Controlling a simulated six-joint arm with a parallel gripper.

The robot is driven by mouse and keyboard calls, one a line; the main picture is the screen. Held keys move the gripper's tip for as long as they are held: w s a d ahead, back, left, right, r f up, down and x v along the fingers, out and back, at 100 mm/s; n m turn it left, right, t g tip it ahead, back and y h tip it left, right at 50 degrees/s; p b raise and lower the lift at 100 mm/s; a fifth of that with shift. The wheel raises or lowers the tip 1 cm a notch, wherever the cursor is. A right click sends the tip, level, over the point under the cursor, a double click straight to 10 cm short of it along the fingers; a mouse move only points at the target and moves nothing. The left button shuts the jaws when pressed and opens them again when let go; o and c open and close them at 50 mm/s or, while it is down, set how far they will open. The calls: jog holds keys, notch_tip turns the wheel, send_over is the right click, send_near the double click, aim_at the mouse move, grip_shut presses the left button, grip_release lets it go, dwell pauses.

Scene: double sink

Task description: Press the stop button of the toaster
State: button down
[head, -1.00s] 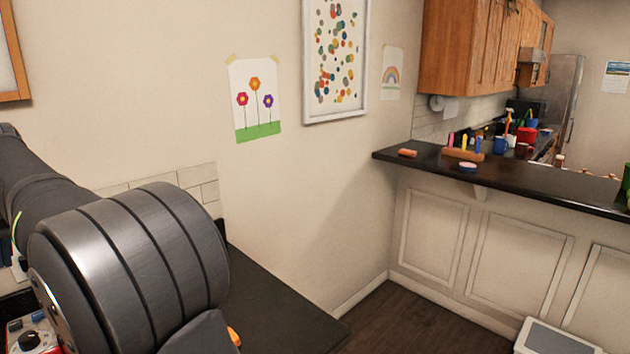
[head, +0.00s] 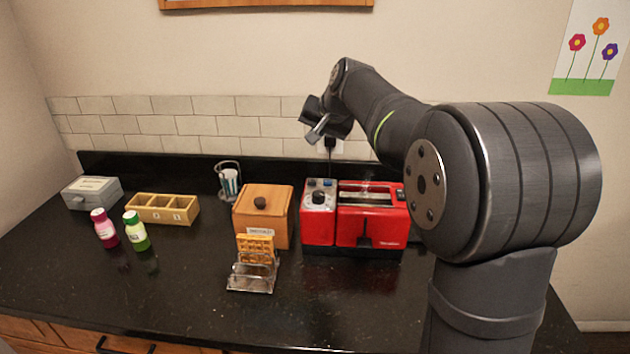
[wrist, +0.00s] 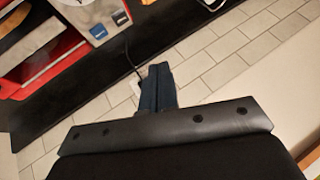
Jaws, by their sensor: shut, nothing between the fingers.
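The red toaster (head: 370,232) stands on the dark counter against the back wall. Its grey control panel (head: 319,208) on the left side has a dial and small buttons on top. One button (head: 327,182) is blue. I cannot read which is the stop button. My gripper (head: 316,135) is above and behind the panel, near the tiled wall, apart from the toaster. Its fingers (wrist: 158,69) are closed together and empty.
A wooden box (head: 262,212) stands just left of the toaster, with a toast rack (head: 254,278) in front. Two bottles, a divided tray (head: 163,208) and a grey box (head: 92,192) are further left. A cord runs by the wall behind the toaster. The front counter is clear.

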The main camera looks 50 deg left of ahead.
aim_at(314, 183)
jog(key=shift+w+a+f+m+y, duration=0.5)
jog(key=shift+a+f+y, duration=0.1)
jog(key=shift+a+f, duration=0.1)
jog(key=shift+f, duration=4.45)
jog(key=shift+f, duration=0.15)
jog(key=shift+f, duration=0.25)
jog(key=shift+s+f, duration=0.1)
jog(key=shift+f, duration=0.35)
jog(key=shift+r, duration=0.9)
